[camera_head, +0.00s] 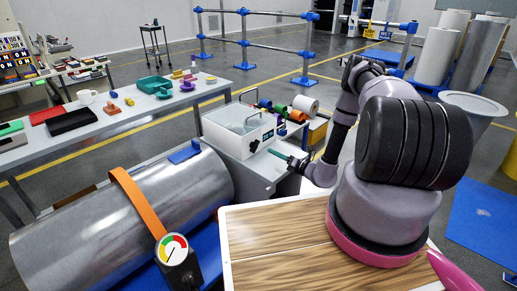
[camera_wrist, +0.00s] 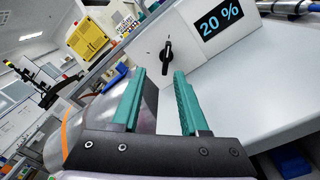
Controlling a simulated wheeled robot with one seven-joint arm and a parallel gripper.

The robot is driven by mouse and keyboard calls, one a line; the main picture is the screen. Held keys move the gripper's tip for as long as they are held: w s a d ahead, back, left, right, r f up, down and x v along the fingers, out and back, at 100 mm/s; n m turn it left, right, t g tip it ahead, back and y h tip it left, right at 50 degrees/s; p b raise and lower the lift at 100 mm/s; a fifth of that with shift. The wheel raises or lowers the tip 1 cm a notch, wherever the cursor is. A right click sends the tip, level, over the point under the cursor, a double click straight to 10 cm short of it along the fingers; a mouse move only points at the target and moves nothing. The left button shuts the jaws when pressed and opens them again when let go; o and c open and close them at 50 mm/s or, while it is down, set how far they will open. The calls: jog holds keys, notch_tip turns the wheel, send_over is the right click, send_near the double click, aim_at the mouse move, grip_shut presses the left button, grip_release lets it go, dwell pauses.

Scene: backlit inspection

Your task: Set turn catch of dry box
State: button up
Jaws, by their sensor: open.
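The dry box (camera_head: 226,136) is a white box with a clear lid, standing at the end of the grey bench. Its front panel also fills the upper middle of the wrist view (camera_wrist: 185,27), with a dark display reading 20 %. The turn catch (camera_wrist: 166,52) is a small black knob left of that display, its long side roughly upright in the picture. My gripper (camera_head: 279,154) is in front of the box. In the wrist view its teal fingers (camera_wrist: 160,74) are open and empty. The catch lies beyond the gap between the fingertips, apparently untouched.
A large metal cylinder (camera_head: 140,205) with an orange strap and a dial gauge lies at left. Several coloured rolls (camera_head: 300,108) stand just behind the box. The grey surface (camera_wrist: 255,85) below the panel is bare near my right finger.

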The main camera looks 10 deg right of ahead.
aim_at(257, 147)
jog(key=shift+s+d+f+m, duration=0.15)
jog(key=shift+f+m, duration=0.15)
jog(key=shift+f, duration=0.3)
jog(key=shift+w+f, duration=0.15)
jog(key=shift+w, duration=0.05)
jog(key=x, duration=1)
jog(key=shift+w, duration=0.15)
grip_shut()
